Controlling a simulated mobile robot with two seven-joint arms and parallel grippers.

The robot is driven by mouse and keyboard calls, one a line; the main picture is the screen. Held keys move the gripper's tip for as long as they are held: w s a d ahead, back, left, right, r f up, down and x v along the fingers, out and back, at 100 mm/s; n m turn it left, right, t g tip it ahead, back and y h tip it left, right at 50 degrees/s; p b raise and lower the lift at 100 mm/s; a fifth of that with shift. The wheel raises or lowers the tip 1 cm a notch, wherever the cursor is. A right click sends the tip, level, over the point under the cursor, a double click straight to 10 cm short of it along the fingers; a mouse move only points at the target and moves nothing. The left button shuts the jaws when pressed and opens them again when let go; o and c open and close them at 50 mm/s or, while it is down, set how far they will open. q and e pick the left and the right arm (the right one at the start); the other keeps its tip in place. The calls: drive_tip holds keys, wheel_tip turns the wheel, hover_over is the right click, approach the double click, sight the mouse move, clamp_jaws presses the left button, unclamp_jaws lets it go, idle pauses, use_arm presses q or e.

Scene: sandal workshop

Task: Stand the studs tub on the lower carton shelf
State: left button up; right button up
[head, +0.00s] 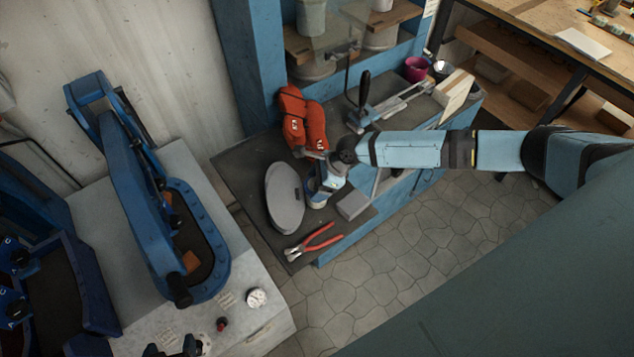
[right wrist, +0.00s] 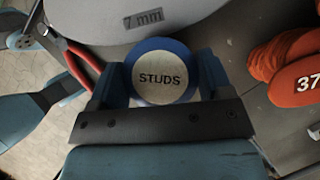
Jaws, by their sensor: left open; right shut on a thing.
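The studs tub (right wrist: 160,80) has a blue rim and a pale round lid marked STUDS, seen from above in the right wrist view. My right gripper (right wrist: 162,88) is shut on it, one blue finger on each side. In the head view the tub (head: 318,197) is partly hidden by my right gripper (head: 325,182), over the dark bench top; I cannot tell whether it touches.
A grey disc (head: 284,198) marked 7 mm, red-handled pliers (head: 314,242), a grey block (head: 352,205) and orange-red shoe forms (head: 303,118) crowd the tub. A lever tool (head: 385,105) and magenta cup (head: 416,68) stand behind. Tiled floor (head: 425,240) is clear at the right.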

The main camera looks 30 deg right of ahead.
drive_tip(key=shift+f, duration=0.1)
drive_tip(key=o, duration=1.1)
drive_tip(key=shift+c, duration=0.2)
